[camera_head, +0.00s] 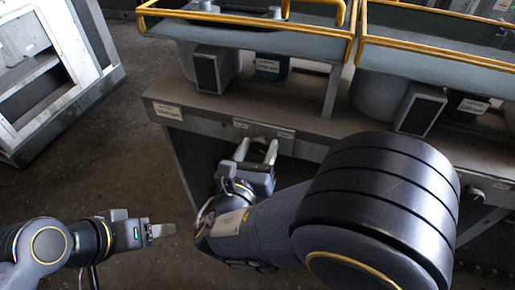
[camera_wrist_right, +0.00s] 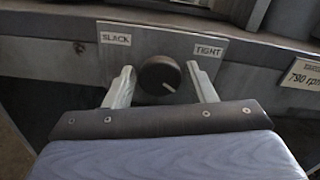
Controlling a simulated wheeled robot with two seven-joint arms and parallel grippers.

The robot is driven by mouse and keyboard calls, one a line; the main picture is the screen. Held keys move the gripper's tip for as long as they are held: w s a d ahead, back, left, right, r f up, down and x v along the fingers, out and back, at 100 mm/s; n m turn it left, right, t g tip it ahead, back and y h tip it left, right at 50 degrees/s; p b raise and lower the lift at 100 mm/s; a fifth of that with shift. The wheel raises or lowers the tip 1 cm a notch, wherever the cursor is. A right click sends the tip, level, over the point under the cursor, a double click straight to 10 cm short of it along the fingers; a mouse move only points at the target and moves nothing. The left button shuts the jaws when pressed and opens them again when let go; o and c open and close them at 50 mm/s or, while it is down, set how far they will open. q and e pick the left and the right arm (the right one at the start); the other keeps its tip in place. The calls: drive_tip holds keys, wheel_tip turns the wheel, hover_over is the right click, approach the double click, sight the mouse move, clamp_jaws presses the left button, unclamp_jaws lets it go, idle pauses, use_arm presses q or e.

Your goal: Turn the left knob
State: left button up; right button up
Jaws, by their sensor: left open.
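A round dark knob (camera_wrist_right: 158,76) with a white pointer mark sits on a grey plate (camera_wrist_right: 235,45) in the right wrist view. The plate reads SLACK at left and TIGHT at right. The pointer aims to the lower right. My right gripper (camera_wrist_right: 160,84) is open, with one finger on each side of the knob and visible gaps beside it. In the head view my right gripper (camera_head: 257,152) is at the bench front; I cannot make out the knob there. My left gripper (camera_head: 160,231) is open and empty, over the floor at the lower left.
The grey bench (camera_head: 210,110) carries blower housings with yellow rails (camera_head: 240,18). A dark knob-like part (camera_head: 472,195) shows on the front further right. A "790 rpm" label (camera_wrist_right: 304,75) is right of the plate. A grey frame (camera_head: 50,75) stands at left; floor between is clear.

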drive_tip(key=c, duration=0.7)
drive_tip(key=shift+f+m, duration=0.1)
drive_tip(key=shift+m, duration=0.2)
drive_tip(key=m+b, duration=0.2)
drive_tip(key=shift+f+m, duration=0.1)
drive_tip(key=shift+m, duration=0.2)
drive_tip(key=shift+m+b, duration=1.55)
drive_tip(key=shift+m, duration=0.55)
drive_tip(key=o, duration=1)
